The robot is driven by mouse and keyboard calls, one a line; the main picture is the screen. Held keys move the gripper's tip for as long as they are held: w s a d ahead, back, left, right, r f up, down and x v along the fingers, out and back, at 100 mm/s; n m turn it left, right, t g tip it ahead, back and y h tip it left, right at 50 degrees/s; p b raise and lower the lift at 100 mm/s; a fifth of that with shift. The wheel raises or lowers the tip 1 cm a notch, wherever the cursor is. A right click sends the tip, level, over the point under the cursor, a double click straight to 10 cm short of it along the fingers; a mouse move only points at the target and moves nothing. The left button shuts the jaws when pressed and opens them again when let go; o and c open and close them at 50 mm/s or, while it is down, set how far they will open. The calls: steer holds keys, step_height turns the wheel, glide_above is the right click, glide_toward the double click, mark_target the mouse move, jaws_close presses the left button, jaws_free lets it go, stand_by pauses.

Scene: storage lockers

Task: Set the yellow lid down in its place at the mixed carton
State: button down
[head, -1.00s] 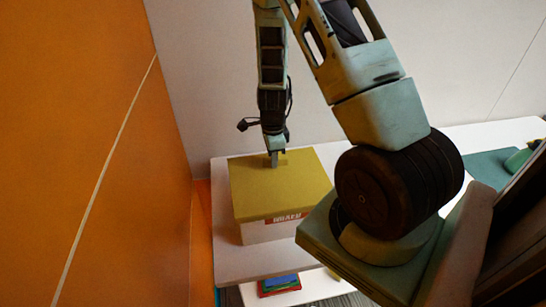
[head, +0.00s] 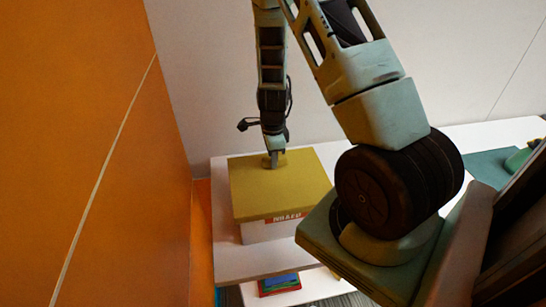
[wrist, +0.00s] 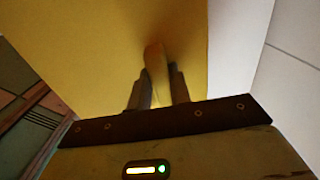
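The yellow lid (head: 285,188) lies flat over the top of the white carton (head: 265,232), which has a red label (head: 287,217) on its front. The lid's edges line up roughly with the carton; I cannot tell whether a small gap is left under it. In the wrist view the fingers of my gripper (wrist: 157,88) are closed around the upright handle (wrist: 155,65) of the yellow lid (wrist: 90,45). The carton's rim is hidden under the lid.
The carton stands on a white table (head: 228,262) close to an orange panel (head: 90,150) on the left. A grey wall (head: 210,80) is behind. A green mat (head: 490,167) lies at the right. Coloured items (head: 279,284) lie on a lower white surface in front.

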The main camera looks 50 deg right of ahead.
steer(key=c, duration=1.2)
jaws_free()
steer(key=shift+f, duration=0.1)
step_height(320, 180, up, 17)
steer(key=shift+r+b, duration=0.2)
steer(key=shift+b, duration=0.25)
